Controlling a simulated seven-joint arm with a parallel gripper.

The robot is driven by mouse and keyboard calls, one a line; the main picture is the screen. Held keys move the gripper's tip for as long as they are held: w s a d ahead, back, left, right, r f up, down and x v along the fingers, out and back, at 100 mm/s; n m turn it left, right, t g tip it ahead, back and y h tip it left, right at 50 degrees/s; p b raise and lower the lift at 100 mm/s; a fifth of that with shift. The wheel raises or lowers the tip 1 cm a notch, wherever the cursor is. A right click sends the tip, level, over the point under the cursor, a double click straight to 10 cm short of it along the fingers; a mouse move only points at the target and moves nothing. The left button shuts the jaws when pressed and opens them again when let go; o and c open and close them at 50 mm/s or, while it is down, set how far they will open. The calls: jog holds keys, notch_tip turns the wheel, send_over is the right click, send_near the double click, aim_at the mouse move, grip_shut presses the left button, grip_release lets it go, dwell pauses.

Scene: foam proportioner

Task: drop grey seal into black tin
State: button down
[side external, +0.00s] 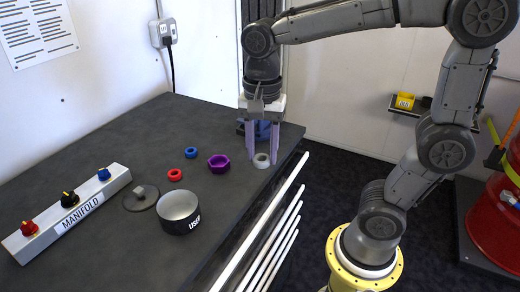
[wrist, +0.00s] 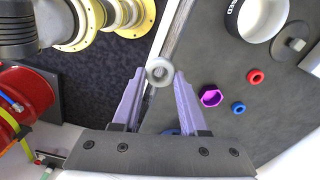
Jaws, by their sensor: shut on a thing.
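The grey seal (side external: 261,160) is a pale grey ring near the right edge of the dark bench; it also shows in the wrist view (wrist: 159,71). My gripper (side external: 262,157) points down with its two lilac fingers on either side of the seal, shut on it at the fingertips. I cannot tell whether the seal touches the bench or is slightly above it. The black tin (side external: 181,222), labelled "USED", stands open at the front of the bench, left of my gripper. It is at the top right in the wrist view (wrist: 232,18). Its inside looks empty.
The knobbed lid (side external: 141,198) lies left of the tin. A purple nut (side external: 219,164), a red ring (side external: 175,175) and a blue ring (side external: 191,152) lie between tin and gripper. A blue object (side external: 263,130) is partly hidden behind my fingers. The manifold (side external: 68,214) is at far left.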

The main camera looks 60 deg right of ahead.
jog(key=shift+w, duration=0.1)
jog(key=w+a+r, duration=0.1)
jog(key=w+a, duration=0.6)
jog(key=w, duration=0.5)
jog(key=shift+w+a+f, duration=0.3)
jog(key=shift+a+f, duration=0.25)
jog(key=shift+f, duration=0.9)
jog(key=shift+w+a+f, duration=0.3)
jog(key=shift+a+f, duration=0.3)
jog(key=shift+f, duration=0.85)
jog(key=shift+w+a+f, duration=0.3)
jog(key=shift+a+f, duration=0.25)
jog(key=shift+f, duration=0.9)
jog(key=shift+c, duration=1.8)
grip_release()
jog(key=shift+r, duration=0.15)
